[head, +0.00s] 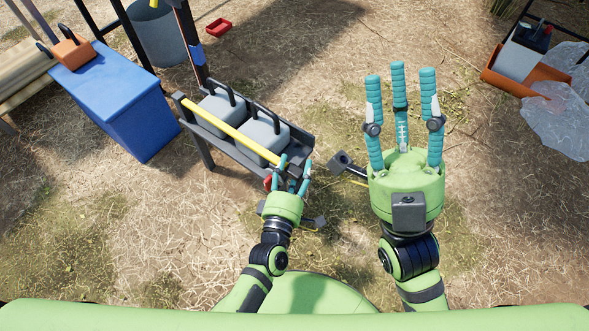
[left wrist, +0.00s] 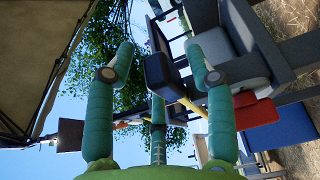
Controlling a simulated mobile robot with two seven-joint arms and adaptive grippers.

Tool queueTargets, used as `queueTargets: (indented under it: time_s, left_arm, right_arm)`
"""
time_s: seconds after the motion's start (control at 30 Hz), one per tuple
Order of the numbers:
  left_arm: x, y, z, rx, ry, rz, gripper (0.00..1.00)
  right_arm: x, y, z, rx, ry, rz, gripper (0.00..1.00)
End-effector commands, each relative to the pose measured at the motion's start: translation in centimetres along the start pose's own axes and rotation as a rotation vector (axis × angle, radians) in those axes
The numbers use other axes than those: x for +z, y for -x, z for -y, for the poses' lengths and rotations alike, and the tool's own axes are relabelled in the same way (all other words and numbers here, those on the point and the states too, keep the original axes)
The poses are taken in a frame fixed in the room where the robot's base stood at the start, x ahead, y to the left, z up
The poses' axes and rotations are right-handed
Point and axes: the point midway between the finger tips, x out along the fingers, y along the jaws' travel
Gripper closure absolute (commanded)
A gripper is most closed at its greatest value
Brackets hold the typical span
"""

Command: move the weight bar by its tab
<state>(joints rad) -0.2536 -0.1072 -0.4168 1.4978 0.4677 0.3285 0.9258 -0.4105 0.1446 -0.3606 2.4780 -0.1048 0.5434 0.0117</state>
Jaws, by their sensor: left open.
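The yellow bar (head: 230,130), which I take as the weight bar, runs along the front of a dark rack (head: 240,152) before two grey weights with black handles, the left one (head: 219,112) and the right one (head: 264,135). A red piece (head: 268,182) shows by its right end, partly hidden by my left gripper; I cannot tell whether it is the tab. My left gripper (head: 295,168) is open at the rack's right end; contact is unclear. In the left wrist view a dark block (left wrist: 160,70) shows between its fingers, and a red piece (left wrist: 254,113) to the right. My right gripper (head: 400,78) is open, empty and raised.
A blue box (head: 125,105) stands left of the rack, with an orange item (head: 72,52) on top. A dark square-ended part (head: 341,160) lies between my grippers. An orange tray (head: 500,82) and clear plastic bags (head: 555,120) lie at the right. Straw-covered ground is open beyond my right gripper.

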Motion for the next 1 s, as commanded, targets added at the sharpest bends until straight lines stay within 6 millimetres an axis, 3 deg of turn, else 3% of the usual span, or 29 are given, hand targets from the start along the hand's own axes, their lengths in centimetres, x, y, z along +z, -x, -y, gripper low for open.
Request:
queueTargets:
  time_s: [0.07,0.1,0.2,0.23,0.77,0.93,1.0]
  left_arm:
    - [0.0,0.0,0.0,0.000,0.000,0.000,0.46]
    - [0.0,0.0,0.0,0.000,-0.001,0.000,0.54]
    - [0.0,0.0,0.0,0.000,-0.001,0.000,0.94]
    - [0.0,0.0,0.0,0.000,-0.001,0.000,1.00]
    - [0.0,0.0,-0.9,-0.005,0.012,0.000,1.00]
    - [-0.1,0.0,-1.8,-0.013,0.031,0.000,1.00]
    - [-0.1,0.0,-2.2,-0.016,0.041,0.000,1.00]
  right_arm:
    - [0.0,0.0,0.0,0.000,0.000,0.000,0.60]
    - [0.0,0.0,0.0,0.000,0.000,0.000,0.60]
    - [0.0,0.0,0.0,0.000,0.000,0.000,0.60]
    - [0.0,0.0,0.0,0.000,0.000,0.000,0.60]
    - [0.3,-0.8,0.2,-0.007,0.006,0.043,0.60]
    - [0.7,-1.1,0.9,-0.027,0.002,0.129,0.60]
    - [1.8,-1.1,0.8,-0.025,0.006,0.197,0.60]
